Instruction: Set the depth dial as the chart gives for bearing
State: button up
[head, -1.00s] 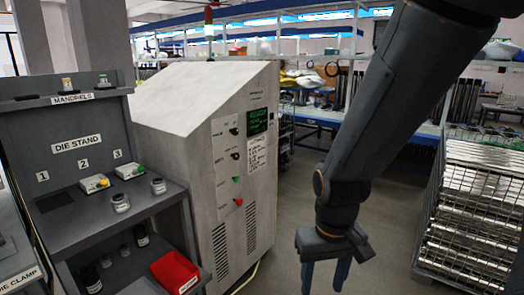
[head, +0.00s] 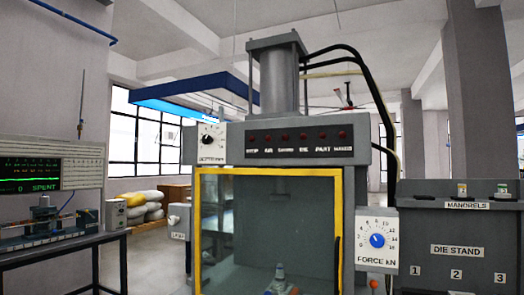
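The depth dial (head: 208,140) is a black knob on a small white plate at the upper left of the press (head: 290,155) in the head view. Its label reads DEPTH mm. The scale marks around the knob are too small to read, and I cannot tell its exact setting. No chart for bearing can be made out in the view now. My gripper is not in view.
A blue force dial (head: 377,240), labelled FORCE kN, sits at the press's right. A yellow-framed clear guard (head: 265,173) covers the press front. The die stand (head: 457,232) stands to the right. A bench with a green screen (head: 30,173) stands left.

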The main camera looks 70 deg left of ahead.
aim_at(207, 139)
jog(key=z, duration=1.6)
jog(key=k, duration=1.85)
jog(key=u, duration=2.7)
jog(key=i, duration=0.5)
